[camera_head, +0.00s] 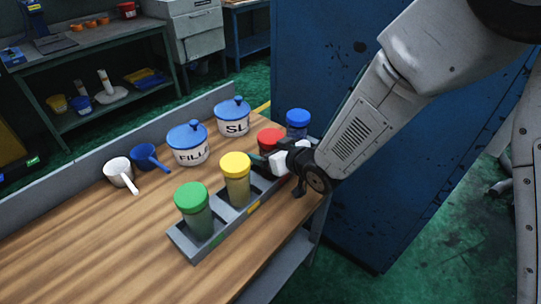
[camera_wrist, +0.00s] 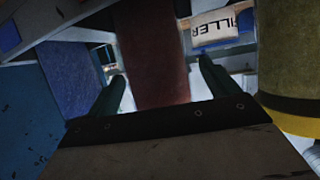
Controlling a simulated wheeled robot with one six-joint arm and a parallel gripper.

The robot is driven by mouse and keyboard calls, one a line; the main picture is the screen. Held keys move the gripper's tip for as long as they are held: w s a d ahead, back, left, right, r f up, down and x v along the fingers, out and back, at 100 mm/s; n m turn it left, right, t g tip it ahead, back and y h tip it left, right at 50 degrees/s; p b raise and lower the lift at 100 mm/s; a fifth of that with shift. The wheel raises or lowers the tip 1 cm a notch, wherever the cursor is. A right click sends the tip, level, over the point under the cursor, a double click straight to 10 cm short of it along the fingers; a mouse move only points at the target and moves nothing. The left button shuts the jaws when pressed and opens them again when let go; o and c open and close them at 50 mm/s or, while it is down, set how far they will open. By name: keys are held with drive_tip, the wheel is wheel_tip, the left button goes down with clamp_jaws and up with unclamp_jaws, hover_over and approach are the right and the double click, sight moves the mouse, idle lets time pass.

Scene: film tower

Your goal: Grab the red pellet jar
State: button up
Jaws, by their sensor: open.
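The red pellet jar (camera_head: 270,139) stands in the grey rack (camera_head: 188,246) on the wooden bench, between the yellow-lidded jar and the blue-lidded jar. My gripper (camera_head: 262,160) is at this jar and hides much of its body in the head view. In the wrist view the dark red jar (camera_wrist: 153,65) stands upright between the two fingers of my open gripper (camera_wrist: 160,85). A gap shows on the right, between the jar and the right finger. I cannot tell whether the left finger touches it.
The yellow-lidded jar (camera_head: 236,178) and green-lidded jar (camera_head: 193,210) stand in the same rack, the blue-lidded jar (camera_head: 298,123) beyond. White canisters (camera_head: 188,145) and scoops (camera_head: 150,158) are behind. A blue cabinet (camera_head: 345,215) stands close on the right. The bench's left front is clear.

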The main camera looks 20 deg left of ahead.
drive_tip(key=c, duration=1.3)
drive_tip(key=shift+r, duration=0.15)
